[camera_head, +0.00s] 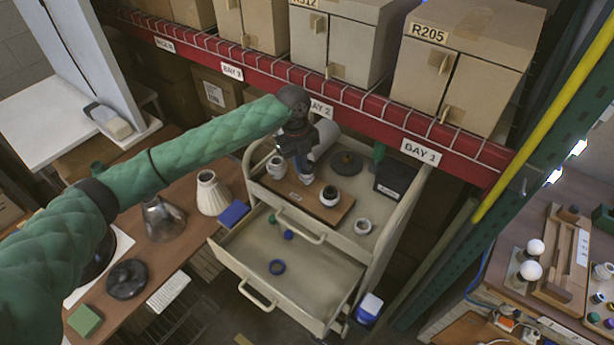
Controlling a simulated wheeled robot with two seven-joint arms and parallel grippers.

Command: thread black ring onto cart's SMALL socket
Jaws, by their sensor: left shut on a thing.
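The cart (254,221) stands in the middle with an open drawer. On its top lies a brown wooden board (300,206) with white sockets. One socket (277,166) is at the board's left end, and a dark-topped one (330,195) is toward its right. My left gripper (304,172) points down over the board between these two. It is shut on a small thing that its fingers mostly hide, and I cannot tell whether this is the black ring. What lies right under the fingertips is hidden too. Which socket is the small one is unclear. My right gripper is out of view.
A dark round disc (346,163), a white ring-shaped part (362,226) and a black box (394,178) are on the cart top. The red shelf beam (373,123) runs behind the cart.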

